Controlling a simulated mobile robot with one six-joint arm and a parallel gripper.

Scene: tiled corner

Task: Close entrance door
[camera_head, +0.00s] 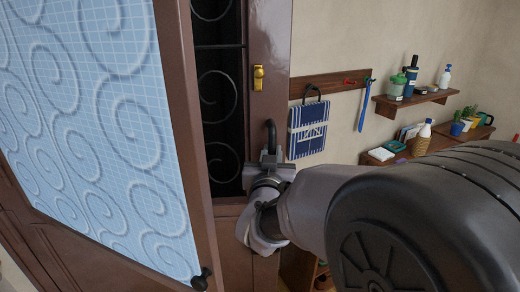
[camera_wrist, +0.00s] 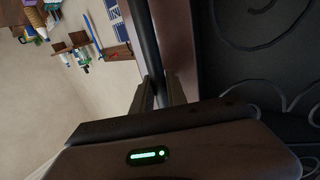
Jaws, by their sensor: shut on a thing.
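A brown door (camera_head: 262,125) with a dark panel of iron scrolls (camera_head: 215,90) stands in the middle of the head view. It has a brass lock plate (camera_head: 258,78) and a dark curved handle (camera_head: 270,130). My gripper (camera_head: 268,160) is at this handle and shut on its lower part. In the wrist view, the fingers (camera_wrist: 162,92) close on the dark handle bar (camera_wrist: 143,45), with the scroll panel to the right. The fingertips partly hide the handle. I cannot tell how far the door stands from its frame.
A brown-framed leaf with light blue glass (camera_head: 90,110) and a dark knob (camera_head: 202,278) stands close at left. Shelves (camera_head: 415,98) with bottles and pots stick out from the wall.

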